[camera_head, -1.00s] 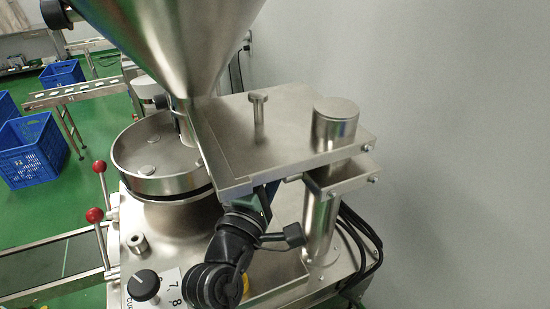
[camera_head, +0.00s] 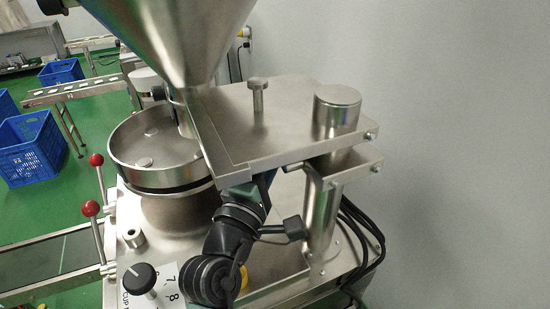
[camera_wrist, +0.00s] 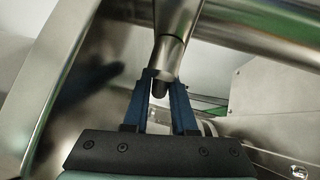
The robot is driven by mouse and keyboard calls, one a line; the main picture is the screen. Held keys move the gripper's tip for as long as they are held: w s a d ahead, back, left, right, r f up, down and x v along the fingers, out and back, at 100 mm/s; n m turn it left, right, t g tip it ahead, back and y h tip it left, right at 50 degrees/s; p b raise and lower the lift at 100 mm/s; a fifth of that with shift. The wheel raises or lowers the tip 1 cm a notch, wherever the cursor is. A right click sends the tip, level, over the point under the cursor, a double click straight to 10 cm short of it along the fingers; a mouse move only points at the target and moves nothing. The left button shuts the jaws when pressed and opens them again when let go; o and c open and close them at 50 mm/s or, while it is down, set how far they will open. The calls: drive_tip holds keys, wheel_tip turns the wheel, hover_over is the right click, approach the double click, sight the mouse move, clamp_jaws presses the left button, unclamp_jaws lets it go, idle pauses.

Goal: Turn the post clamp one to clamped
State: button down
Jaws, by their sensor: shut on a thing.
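The clamp sits on the thick steel post (camera_head: 338,105) at the right of the machine, where a bracket (camera_head: 345,163) with bolts wraps the post under the flat steel plate (camera_head: 255,125). A short steel handle (camera_head: 292,167) sticks out left from the bracket. In the head view my gripper is mostly hidden beneath the plate's front edge.
A large steel hopper (camera_head: 170,35) hangs over a round pan (camera_head: 150,150) left of the plate. Black cables (camera_head: 365,235) run behind the post; a bare wall is at right.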

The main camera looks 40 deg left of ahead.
drive_tip(key=shift+f+m+t+b, duration=0.1)
drive_tip(key=shift+m+t+b, duration=0.2)
drive_tip(key=shift+b, duration=0.5)
drive_tip(key=shift+r, duration=0.25)
drive_tip(key=c, duration=0.7)
unclamp_jaws()
drive_tip(key=shift+c, duration=0.2)
drive_tip(key=shift+r+p, duration=0.3)
drive_tip(key=shift+p, duration=0.85)
